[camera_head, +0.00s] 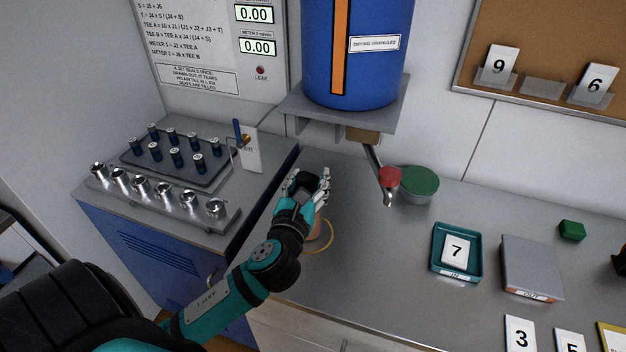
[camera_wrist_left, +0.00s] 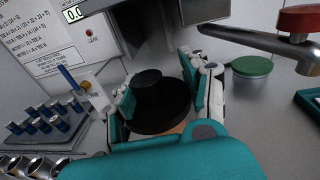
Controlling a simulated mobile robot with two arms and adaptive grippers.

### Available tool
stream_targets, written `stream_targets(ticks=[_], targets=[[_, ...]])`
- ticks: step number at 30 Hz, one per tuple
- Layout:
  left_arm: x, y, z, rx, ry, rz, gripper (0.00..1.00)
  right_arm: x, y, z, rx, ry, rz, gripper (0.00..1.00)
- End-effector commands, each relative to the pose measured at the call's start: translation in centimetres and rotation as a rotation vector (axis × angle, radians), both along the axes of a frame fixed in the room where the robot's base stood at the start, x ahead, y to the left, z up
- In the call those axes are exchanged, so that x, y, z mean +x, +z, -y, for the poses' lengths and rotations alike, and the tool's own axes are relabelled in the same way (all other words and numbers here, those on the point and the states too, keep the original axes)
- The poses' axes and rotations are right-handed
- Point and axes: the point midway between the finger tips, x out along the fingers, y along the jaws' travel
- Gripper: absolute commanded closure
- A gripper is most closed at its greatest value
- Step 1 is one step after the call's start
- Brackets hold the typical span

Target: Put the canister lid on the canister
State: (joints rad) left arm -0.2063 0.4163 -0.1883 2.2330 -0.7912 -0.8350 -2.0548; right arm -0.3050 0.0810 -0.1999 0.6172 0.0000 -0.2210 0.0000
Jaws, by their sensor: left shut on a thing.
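My left gripper (camera_head: 312,180) is shut on the black canister lid (camera_wrist_left: 160,104), with its fingers on both sides of the rim. The lid is round with a raised knob and looks roughly level. In the head view the lid (camera_head: 303,182) is partly covered by the hand. A tan-orange surface that looks like the canister (camera_wrist_left: 182,126) shows just below the lid, and it also shows behind my wrist in the head view (camera_head: 316,232). Most of it is hidden, so I cannot tell whether the lid touches it. My right gripper is not in view.
A yellow ring (camera_head: 328,240) marks the counter by my wrist. A blue hopper (camera_head: 372,75) with a spout and red knob (camera_head: 389,176) stands behind, beside a green-topped round container (camera_head: 419,183). A teal tray (camera_head: 441,268) and a grey box (camera_head: 531,262) stand right. Metal cups (camera_head: 143,186) stand left.

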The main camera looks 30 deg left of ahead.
Motion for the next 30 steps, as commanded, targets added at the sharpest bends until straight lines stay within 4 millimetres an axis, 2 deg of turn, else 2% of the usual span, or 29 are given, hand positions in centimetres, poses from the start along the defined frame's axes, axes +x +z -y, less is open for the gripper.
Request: stream_targets(ticks=[3,7,15,30], targets=[[2.1,0.0,-0.7,0.0,0.001,0.001,0.85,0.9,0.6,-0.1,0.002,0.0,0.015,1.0],[3.1,-0.3,-1.0,-0.001,0.0,0.0,0.85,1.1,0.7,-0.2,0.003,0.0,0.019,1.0],[3.1,-3.7,-1.1,-0.002,0.002,-0.004,0.85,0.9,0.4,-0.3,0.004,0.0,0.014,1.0],[3.1,-4.5,-1.0,0.0,-0.001,-0.001,0.85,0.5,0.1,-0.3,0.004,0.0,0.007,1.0]])
